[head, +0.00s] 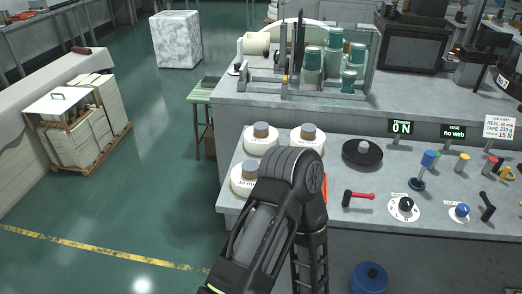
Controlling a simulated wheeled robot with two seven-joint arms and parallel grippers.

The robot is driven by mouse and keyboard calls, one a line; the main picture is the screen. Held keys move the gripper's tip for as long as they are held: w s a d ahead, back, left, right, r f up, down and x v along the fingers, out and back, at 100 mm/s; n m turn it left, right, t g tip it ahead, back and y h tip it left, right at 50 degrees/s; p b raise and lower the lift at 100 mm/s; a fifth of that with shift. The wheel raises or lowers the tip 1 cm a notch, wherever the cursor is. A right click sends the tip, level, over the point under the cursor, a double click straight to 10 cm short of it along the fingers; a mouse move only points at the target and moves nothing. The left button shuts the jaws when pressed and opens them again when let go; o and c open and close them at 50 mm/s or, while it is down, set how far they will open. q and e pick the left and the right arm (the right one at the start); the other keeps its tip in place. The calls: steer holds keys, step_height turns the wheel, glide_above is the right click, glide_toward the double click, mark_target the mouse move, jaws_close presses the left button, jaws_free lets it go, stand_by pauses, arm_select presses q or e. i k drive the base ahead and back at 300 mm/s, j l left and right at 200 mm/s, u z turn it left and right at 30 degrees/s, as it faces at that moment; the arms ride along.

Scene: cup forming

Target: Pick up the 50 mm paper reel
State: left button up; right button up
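Three white paper reels with brown-grey cores stand on the left end of the grey bench: one at the back left (260,146), one at the back right (318,142) and one at the front left (240,184). The front left reel is partly hidden by my arm and carries a printed size label that I cannot read for sure. I cannot tell which reel is the 50 mm one. One of my arms rises from the bottom edge, bends over the bench's front edge beside the reels and goes down again. Neither gripper shows.
A black disc with a grey hub (362,153) lies right of the reels. A red-handled lever (359,196), knobs and small displays follow further right. A job sheet sign (499,127) stands at the right. Green-white cups (312,66) stand in a rack behind. A blue drum (369,279) is below.

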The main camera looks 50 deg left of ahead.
mark_target(261, 136)
steer(key=u, duration=1.65)
steer(key=i+l, duration=0.15)
steer(key=i, duration=0.35)
